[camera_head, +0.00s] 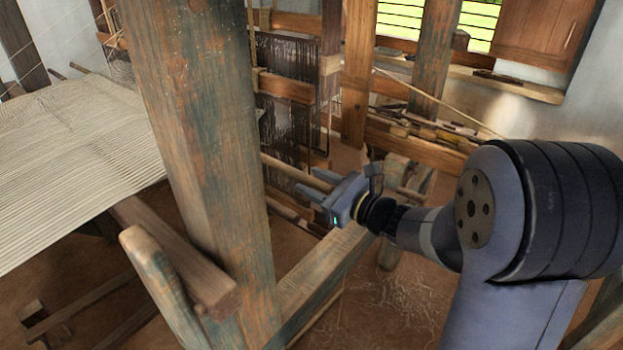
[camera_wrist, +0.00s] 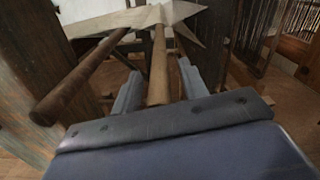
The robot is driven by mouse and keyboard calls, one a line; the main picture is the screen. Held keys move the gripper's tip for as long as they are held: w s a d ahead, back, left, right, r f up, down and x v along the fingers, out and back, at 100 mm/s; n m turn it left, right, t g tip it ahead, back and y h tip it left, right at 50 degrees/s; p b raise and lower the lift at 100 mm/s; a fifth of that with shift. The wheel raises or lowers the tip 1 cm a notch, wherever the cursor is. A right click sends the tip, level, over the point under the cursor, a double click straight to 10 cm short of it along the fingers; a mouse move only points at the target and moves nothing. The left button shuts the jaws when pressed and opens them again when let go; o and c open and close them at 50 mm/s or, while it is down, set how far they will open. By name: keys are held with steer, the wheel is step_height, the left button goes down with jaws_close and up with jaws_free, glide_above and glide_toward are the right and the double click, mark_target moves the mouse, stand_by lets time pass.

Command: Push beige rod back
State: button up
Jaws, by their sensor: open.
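The beige rod (camera_wrist: 158,60) runs away from the camera in the wrist view, with its near end between the two fingers of my gripper (camera_wrist: 158,82). In the head view my gripper (camera_head: 306,182) points left towards the loom, beside the wooden post, and the beige rod (camera_head: 285,166) reaches its fingers from the left. The jaws are open, with a finger on each side of the rod. I cannot tell whether either finger or the palm touches it. The rod's near end is partly hidden by the gripper body.
A darker brown rod (camera_wrist: 82,78) lies left of my gripper in the wrist view. A thick worn post (camera_head: 205,150) stands left of the arm. White woven cloth (camera_head: 70,150) stretches at the left. A low beam (camera_head: 325,268) runs below the gripper. Dark heddles (camera_head: 285,95) hang behind.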

steer(key=shift+w+a, duration=0.35)
steer(key=shift+a, duration=0.15)
jaws_close()
stand_by(0.3)
